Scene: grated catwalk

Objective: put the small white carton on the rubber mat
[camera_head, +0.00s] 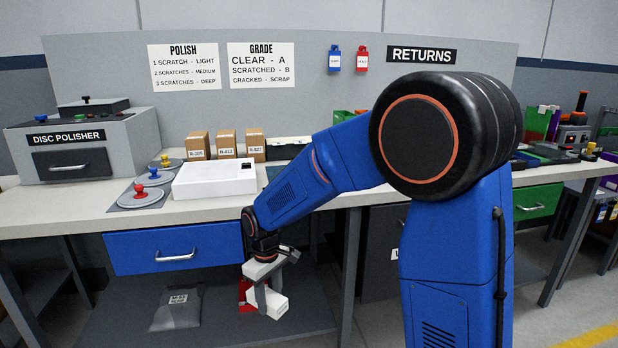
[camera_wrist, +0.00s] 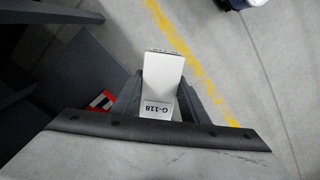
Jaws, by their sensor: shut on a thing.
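The small white carton (camera_head: 267,303) is held tilted below the bench front, in front of the blue drawer's right end. In the wrist view the carton (camera_wrist: 163,72) shows a G-118 label. My gripper (camera_head: 266,292) is shut on it, with one finger on each side; the gripper also shows in the wrist view (camera_wrist: 161,98). A dark mat-like sheet (camera_head: 118,207) lies under the discs at the bench's left. I cannot tell whether this is the rubber mat; my arm hides part of the bench top.
The bench (camera_head: 60,207) carries a disc polisher (camera_head: 130,135), a white box (camera_head: 215,182) and brown cartons (camera_head: 227,143). A blue drawer (camera_head: 150,250) is closed. A grey bag (camera_head: 177,310) and a red item (camera_head: 244,290) are lower down.

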